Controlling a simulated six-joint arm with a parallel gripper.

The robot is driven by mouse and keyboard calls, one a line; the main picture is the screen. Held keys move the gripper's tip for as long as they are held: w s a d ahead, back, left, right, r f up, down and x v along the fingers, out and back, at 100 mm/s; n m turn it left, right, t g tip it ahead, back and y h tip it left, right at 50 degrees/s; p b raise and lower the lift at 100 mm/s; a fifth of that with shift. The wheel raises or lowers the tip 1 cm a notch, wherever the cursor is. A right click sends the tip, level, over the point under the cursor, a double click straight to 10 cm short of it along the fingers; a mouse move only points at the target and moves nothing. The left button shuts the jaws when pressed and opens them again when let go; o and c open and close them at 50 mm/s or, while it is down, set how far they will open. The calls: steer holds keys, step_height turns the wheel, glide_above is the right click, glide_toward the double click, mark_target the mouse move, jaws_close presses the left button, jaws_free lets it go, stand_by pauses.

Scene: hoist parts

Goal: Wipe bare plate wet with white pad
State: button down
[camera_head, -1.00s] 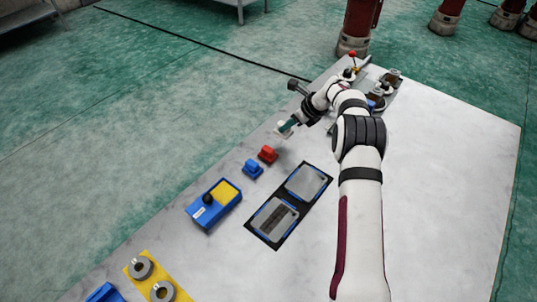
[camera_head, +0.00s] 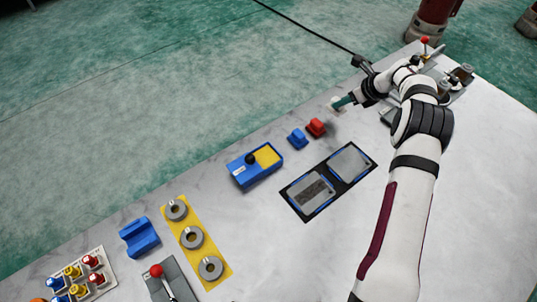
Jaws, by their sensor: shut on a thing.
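My gripper (camera_head: 343,102) is shut on the white pad (camera_head: 334,104), near the far edge of the table, beyond the red block. The jaws hide part of the pad. The bare plate (camera_head: 350,162) is light grey and plain, lying at the right in a black frame (camera_head: 326,180) with blue edging. A second plate (camera_head: 310,194), with a dark patterned patch, lies left of it in the same frame. My gripper is well apart from both plates. I cannot tell whether either plate is wet.
A red block (camera_head: 316,127) and a blue block (camera_head: 297,138) stand near the pad. A blue box (camera_head: 252,172) with a yellow top area and black knob is left of the plates. Grey rings (camera_head: 192,237) sit on a yellow strip. Table right of the plates is clear beyond my arm.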

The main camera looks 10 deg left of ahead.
steer(key=s+a+r+n, duration=0.1)
steer(key=s+a+r, duration=0.15)
steer(key=a, duration=0.35)
steer(key=s+a+r, duration=0.1)
steer(key=s+a, duration=0.2)
steer(key=a, duration=0.2)
steer(key=s+a+r, duration=0.1)
steer(key=s+a, duration=0.7)
steer(key=s, duration=0.5)
steer(key=shift+g+y, duration=0.3)
steer(key=shift+f, duration=3.2)
steer(key=shift+s+d+f, duration=0.1)
steer(key=shift+f, duration=0.15)
step_height(320, 180, up, 7)
